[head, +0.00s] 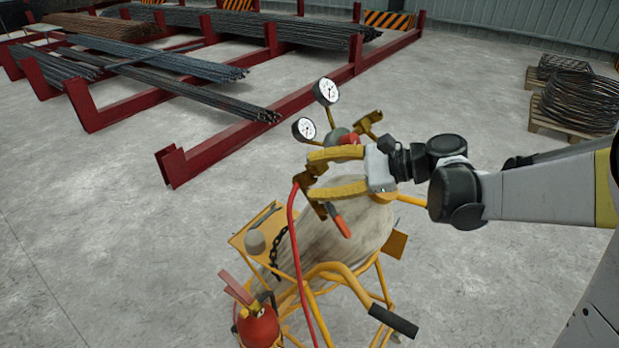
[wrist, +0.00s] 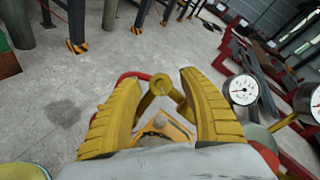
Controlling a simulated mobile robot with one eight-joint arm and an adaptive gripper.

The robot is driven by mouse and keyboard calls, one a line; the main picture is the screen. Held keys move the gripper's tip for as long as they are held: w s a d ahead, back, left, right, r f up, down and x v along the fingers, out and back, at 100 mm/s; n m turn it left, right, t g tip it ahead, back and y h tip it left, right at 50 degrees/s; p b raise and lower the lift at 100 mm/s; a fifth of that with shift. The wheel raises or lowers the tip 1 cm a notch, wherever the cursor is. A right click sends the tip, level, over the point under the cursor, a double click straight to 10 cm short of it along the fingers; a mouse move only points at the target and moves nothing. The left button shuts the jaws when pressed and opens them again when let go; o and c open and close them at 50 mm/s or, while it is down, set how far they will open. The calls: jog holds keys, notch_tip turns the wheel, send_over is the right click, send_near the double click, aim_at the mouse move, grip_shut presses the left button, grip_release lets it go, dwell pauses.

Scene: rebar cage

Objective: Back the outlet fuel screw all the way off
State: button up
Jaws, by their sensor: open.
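A brass-yellow bar with a round end (wrist: 162,84) sits between my fingers in the wrist view; it looks like the outlet fuel screw, though I cannot tell for certain. In the head view the brass fitting (head: 304,181) lies at my fingertips, where the red hose (head: 292,222) joins. My gripper (head: 306,174) is open, with one yellow finger on either side of this fitting. In the wrist view the gripper (wrist: 160,77) shows gaps beside the bar, and I see no clear contact. Two gauges (head: 326,91) (head: 304,129) stand just beyond the fingers.
A yellow cart (head: 322,270) carries a large pale cylinder (head: 335,225), with a chain (head: 276,250). A brass T-handle (head: 369,124) stands behind the gripper. A red extinguisher (head: 258,327) is at the lower left.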

jog(key=shift+w+a+f, duration=0.15)
jog(key=shift+a+f, duration=0.05)
jog(key=shift+a, duration=0.45)
grip_shut()
